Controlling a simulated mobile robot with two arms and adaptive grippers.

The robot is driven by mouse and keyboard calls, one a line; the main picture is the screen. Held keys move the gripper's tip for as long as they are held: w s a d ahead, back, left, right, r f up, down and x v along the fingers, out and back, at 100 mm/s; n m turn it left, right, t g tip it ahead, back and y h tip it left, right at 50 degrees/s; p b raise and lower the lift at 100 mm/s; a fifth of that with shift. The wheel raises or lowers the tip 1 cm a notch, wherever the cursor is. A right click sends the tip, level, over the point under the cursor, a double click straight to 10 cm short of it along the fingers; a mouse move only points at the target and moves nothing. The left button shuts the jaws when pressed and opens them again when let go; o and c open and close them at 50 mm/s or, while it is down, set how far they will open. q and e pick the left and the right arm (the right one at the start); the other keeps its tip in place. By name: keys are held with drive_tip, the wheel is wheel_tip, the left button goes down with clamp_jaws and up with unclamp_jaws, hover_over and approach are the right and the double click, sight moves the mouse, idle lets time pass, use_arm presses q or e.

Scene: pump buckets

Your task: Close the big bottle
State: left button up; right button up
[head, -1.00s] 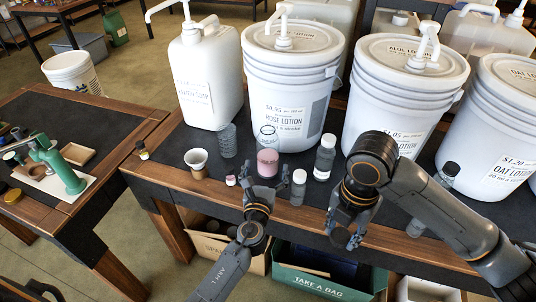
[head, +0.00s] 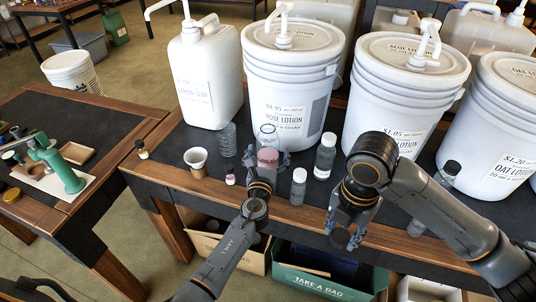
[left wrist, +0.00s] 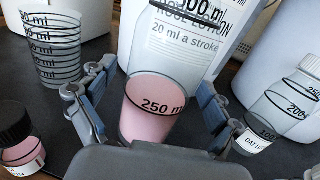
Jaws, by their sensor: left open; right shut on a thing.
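The big clear bottle (head: 267,133), with pink lotion in its lower part, stands upright on the table in front of the rose lotion bucket. I see no lid on it. In the left wrist view, the bottle (left wrist: 152,108) stands between the spread fingers of my left gripper, its pink fill near the 250 ml mark. My left gripper (head: 265,160) is open at the bottle, with a finger on either side. My right gripper (head: 345,238) hangs low in front of the table edge. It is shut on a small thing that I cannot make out.
A clear marked container (head: 227,140), a pale cup (head: 196,162) and a small pink jar (head: 230,179) stand left of the bottle. Labelled small bottles (head: 325,157) (head: 298,186) stand to its right. Large pump buckets (head: 290,85) line the back. A green box (head: 320,278) sits below.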

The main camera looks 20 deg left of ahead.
sight(270, 132)
use_arm(q)
drive_tip(key=shift+c, duration=0.3)
